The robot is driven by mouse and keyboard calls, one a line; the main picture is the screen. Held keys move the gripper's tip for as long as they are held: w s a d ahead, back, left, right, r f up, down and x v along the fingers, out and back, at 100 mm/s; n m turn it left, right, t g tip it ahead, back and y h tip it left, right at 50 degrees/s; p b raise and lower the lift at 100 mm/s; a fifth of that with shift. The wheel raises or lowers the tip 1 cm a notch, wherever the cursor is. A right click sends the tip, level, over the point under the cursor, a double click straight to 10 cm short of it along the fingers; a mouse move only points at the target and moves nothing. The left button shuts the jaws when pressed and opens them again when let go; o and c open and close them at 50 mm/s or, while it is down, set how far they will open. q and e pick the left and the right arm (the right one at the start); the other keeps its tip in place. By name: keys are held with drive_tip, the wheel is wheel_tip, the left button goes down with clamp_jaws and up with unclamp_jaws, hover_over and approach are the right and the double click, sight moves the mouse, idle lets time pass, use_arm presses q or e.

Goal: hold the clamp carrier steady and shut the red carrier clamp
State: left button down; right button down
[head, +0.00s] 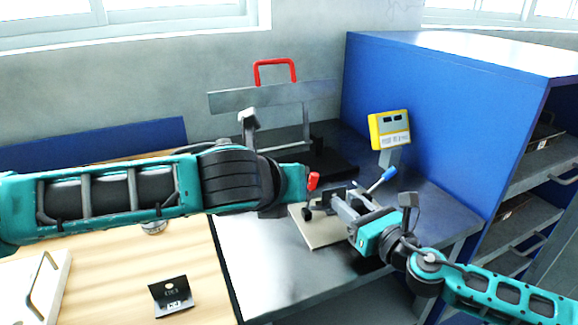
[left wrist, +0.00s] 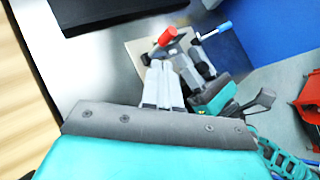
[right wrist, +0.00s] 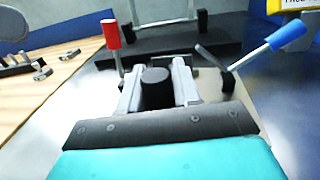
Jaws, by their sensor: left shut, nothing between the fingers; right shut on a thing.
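The clamp carrier is a beige plate (head: 322,232) on the dark metal table, with dark clamp parts on it. The red carrier clamp handle (head: 313,181) stands up beside the end of my left arm; it also shows in the right wrist view (right wrist: 111,34), nearly upright. A blue-tipped handle (right wrist: 286,34) slants up to the right. My right gripper (right wrist: 155,72) is shut on a black post (right wrist: 156,92) of the carrier. My left gripper (left wrist: 161,66) is shut and empty, its tips close to the red handle (left wrist: 167,37); I cannot tell if they touch.
A black stand (head: 330,165) with a metal bar and red handle (head: 274,70) is behind. A yellow device (head: 390,130) stands back right, by a blue shelf (head: 430,110). A small black bracket (head: 173,297) and a white frame (head: 45,285) lie on the wooden table.

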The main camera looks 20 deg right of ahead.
use_arm(q)
drive_tip(key=s+a+r, duration=0.2)
drive_tip(key=s+r, duration=0.4)
drive_tip(key=r, duration=0.1)
drive_tip(key=shift+a+r, duration=0.25)
drive_tip(key=shift+r, duration=0.05)
use_arm(e)
drive_tip(key=c, duration=0.7)
unclamp_jaws()
